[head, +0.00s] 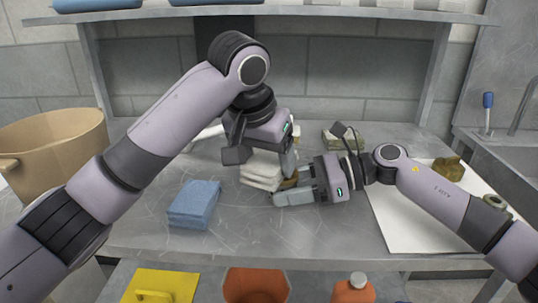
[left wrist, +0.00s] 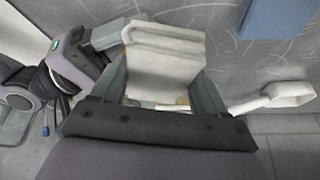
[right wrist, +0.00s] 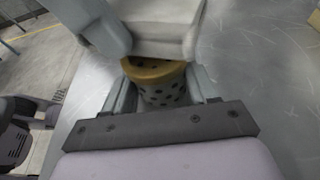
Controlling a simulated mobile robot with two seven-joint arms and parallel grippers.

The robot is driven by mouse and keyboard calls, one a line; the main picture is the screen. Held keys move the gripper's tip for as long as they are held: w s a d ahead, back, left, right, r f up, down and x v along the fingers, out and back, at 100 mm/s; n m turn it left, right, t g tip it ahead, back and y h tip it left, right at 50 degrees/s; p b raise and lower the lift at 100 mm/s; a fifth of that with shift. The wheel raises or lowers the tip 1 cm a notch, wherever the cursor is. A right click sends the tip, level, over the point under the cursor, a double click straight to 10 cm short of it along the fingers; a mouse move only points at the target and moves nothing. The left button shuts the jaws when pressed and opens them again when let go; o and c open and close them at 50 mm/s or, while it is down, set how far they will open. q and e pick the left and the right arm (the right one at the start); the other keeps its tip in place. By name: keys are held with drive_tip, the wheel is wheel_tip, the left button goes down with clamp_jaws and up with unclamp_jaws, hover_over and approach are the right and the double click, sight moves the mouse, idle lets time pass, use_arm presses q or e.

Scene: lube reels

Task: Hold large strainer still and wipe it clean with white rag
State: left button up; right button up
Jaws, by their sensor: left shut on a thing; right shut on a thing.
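The large strainer (right wrist: 163,85) is a brass-coloured cup with dark holes and a rim, seen between my right gripper's fingers in the right wrist view. My right gripper (head: 295,192) is shut on it, low over the table. The white rag (head: 262,172) is a folded stack in the head view, and it fills the left wrist view's middle (left wrist: 165,60). My left gripper (left wrist: 165,90) is shut on the rag from above. The rag is right against or just over the strainer; whether they touch is unclear. Most of the strainer is hidden in the head view.
A blue folded cloth (head: 194,204) lies at front left. A tan bucket (head: 55,150) stands at far left. A white sheet (head: 400,215) with brass parts (head: 449,168) lies at right. A folded greenish cloth (head: 343,137) lies behind. The front middle of the table is clear.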

use_arm(q)
drive_tip(key=shift+w+d, duration=0.3)
drive_tip(key=shift+w, duration=0.35)
drive_tip(key=shift+w+d, duration=0.3)
drive_tip(key=shift+w, duration=0.35)
drive_tip(key=shift+s+a+f, duration=0.1)
drive_tip(key=shift+s+a, duration=0.2)
drive_tip(key=shift+s, duration=0.4)
drive_tip(key=shift+s+a+f, duration=0.1)
drive_tip(key=shift+s+a, duration=0.2)
drive_tip(key=shift+s, duration=0.35)
drive_tip(key=shift+w+d+r, duration=0.1)
drive_tip(key=shift+w+d, duration=0.2)
drive_tip(key=shift+w, duration=0.4)
drive_tip(key=shift+w+d+r, duration=0.1)
drive_tip(key=shift+w+d, duration=0.2)
drive_tip(key=shift+w, duration=0.4)
drive_tip(key=a+r, duration=0.5)
drive_tip(key=r, duration=0.5)
use_arm(e)
drive_tip(key=o, duration=0.9)
drive_tip(key=shift+c, duration=0.2)
drive_tip(key=shift+d, duration=0.1)
